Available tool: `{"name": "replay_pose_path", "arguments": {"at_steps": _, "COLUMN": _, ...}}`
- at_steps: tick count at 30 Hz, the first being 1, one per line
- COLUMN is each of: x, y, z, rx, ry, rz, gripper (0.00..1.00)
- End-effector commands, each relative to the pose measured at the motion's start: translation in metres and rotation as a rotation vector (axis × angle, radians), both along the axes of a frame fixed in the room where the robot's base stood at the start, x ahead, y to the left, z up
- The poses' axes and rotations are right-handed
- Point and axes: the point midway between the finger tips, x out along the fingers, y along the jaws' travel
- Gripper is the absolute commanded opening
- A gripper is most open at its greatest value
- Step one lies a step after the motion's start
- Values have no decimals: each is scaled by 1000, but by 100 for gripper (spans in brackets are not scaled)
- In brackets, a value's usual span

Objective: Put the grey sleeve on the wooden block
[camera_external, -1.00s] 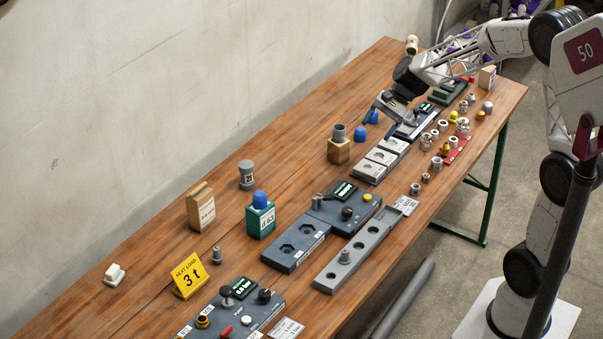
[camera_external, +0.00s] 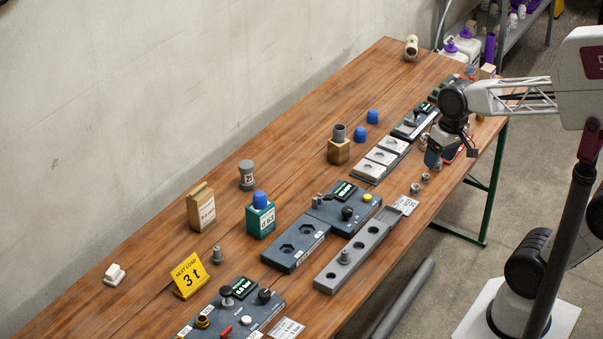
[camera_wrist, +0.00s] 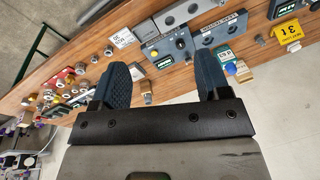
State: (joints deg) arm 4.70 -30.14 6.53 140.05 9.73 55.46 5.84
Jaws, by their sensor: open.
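The wooden block (camera_external: 338,154) stands on the table beyond the row of white plates. A grey sleeve-like cylinder (camera_external: 339,132) stands upright on top of it, apart from my gripper. In the wrist view the block (camera_wrist: 147,99) shows small between my fingers, well beyond them. My gripper (camera_external: 432,160) is over the table's front side, right of the white plates, near small fittings. In the wrist view its two blue fingers (camera_wrist: 162,75) are wide apart with nothing held. Whether the fingertips touch anything below is too small to tell.
Several small metal and brass fittings (camera_wrist: 75,82) crowd the table by a red mat, partly hidden by my arm externally. Two blue caps (camera_external: 366,125) stand behind the white plates (camera_external: 381,157). A grey holed rail (camera_external: 355,257) lies along the front edge.

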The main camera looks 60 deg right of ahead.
Motion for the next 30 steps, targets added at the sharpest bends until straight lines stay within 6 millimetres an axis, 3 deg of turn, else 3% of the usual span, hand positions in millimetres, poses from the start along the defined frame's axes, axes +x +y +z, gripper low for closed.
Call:
{"name": "replay_pose_path", "arguments": {"at_steps": 3, "x": -24, "y": 2, "z": 2, "rx": -77, "ry": -39, "rz": 99, "gripper": 70}}
{"name": "replay_pose_path", "arguments": {"at_steps": 10, "x": -48, "y": 1, "z": 2, "rx": -169, "ry": -82, "rz": 212, "gripper": 70}}
{"name": "replay_pose_path", "arguments": {"at_steps": 30, "x": -52, "y": 0, "z": 2, "rx": -186, "ry": -88, "rz": 230, "gripper": 70}}
